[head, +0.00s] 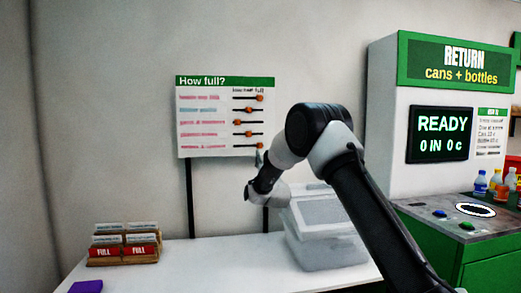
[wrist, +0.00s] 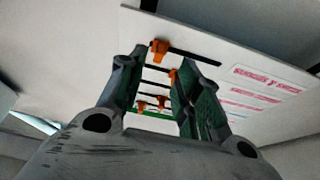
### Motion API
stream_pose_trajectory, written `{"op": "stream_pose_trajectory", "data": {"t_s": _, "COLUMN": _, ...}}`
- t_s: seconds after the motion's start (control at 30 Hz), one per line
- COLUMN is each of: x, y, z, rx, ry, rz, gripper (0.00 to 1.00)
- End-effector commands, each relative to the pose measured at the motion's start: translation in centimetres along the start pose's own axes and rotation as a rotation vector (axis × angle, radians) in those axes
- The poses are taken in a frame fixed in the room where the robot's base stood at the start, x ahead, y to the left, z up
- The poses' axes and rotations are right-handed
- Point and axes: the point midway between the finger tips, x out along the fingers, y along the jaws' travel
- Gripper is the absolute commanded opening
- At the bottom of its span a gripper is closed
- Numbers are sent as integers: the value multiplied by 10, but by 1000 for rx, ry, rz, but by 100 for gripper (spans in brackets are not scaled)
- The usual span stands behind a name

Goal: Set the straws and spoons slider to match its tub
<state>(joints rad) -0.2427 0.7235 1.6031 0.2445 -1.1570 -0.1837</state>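The "How full?" board (head: 226,82) hangs behind the table, with several rows of pink and blue labels and black slider bars with orange knobs. The bottom row's orange knob (head: 260,145) is at the right end of its bar. In the wrist view the board is upside down; the nearest orange knob (wrist: 158,47) is at the picture-left end of its bar, beside a pink label (wrist: 268,80) too blurred to read surely. My gripper (head: 259,158) is just below the bottom knob. In the wrist view its fingers (wrist: 163,68) are apart, with that knob between or just beyond the tips; contact cannot be told.
A translucent tub (head: 322,250) with a pale lid stands on the white table (head: 215,262) behind my arm; its contents are unclear. Wooden card holders (head: 125,262) with red "FULL" cards stand at left, and a purple item (head: 87,286) lies in front. A return machine (head: 440,170) stands at right.

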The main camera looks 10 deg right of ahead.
Motion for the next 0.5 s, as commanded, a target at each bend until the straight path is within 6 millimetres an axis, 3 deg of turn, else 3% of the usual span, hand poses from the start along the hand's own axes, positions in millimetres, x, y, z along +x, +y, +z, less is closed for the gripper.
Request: {"op": "stream_pose_trajectory", "data": {"t_s": 0.5, "x": 70, "y": 1, "z": -4, "rx": -8, "ry": 14, "rz": 3, "gripper": 34}}
